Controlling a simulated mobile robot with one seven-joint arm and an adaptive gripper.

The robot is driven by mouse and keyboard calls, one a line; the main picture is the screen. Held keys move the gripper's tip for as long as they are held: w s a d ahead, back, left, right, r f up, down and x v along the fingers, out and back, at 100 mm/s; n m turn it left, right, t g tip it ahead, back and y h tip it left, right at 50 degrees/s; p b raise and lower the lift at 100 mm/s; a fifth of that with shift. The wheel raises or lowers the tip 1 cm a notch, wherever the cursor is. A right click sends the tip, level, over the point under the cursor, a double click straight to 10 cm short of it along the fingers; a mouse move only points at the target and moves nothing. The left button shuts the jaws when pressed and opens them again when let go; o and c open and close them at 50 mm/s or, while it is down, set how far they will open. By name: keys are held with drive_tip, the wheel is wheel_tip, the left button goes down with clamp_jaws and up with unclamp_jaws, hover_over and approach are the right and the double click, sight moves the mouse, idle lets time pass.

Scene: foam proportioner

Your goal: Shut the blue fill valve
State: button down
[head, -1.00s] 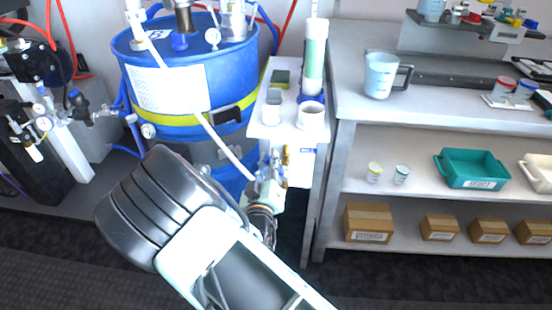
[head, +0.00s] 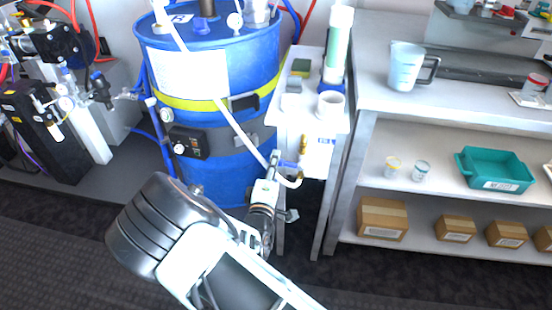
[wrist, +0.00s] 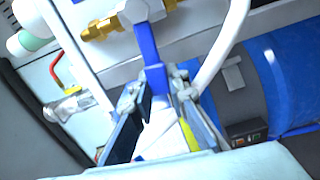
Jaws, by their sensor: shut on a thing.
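The blue fill valve's blue lever (wrist: 149,50) hangs from a metal valve body (wrist: 141,12) with brass fittings (wrist: 100,28) in the wrist view. My gripper (wrist: 158,88) is shut on the lever's lower end, with one finger on each side. In the head view the lever (head: 287,164) is a small blue strip below the white stand's shelf. My gripper (head: 272,172) is at its left end there, and the grip itself is too small to make out.
A blue drum (head: 215,130) with a yellow band stands left of the white stand (head: 290,112). A red-handled valve (wrist: 57,70) is close by in the wrist view. A white hose (wrist: 225,45) curves beside my gripper. Shelving (head: 345,190) is at right.

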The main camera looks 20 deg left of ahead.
drive_tip(key=shift+d+f+n, duration=0.1)
drive_tip(key=shift+f+n, duration=0.45)
drive_tip(key=shift+n, duration=0.15)
drive_tip(key=c, duration=1.8)
unclamp_jaws()
drive_tip(key=shift+c, duration=0.2)
drive_tip(key=v, duration=1.2)
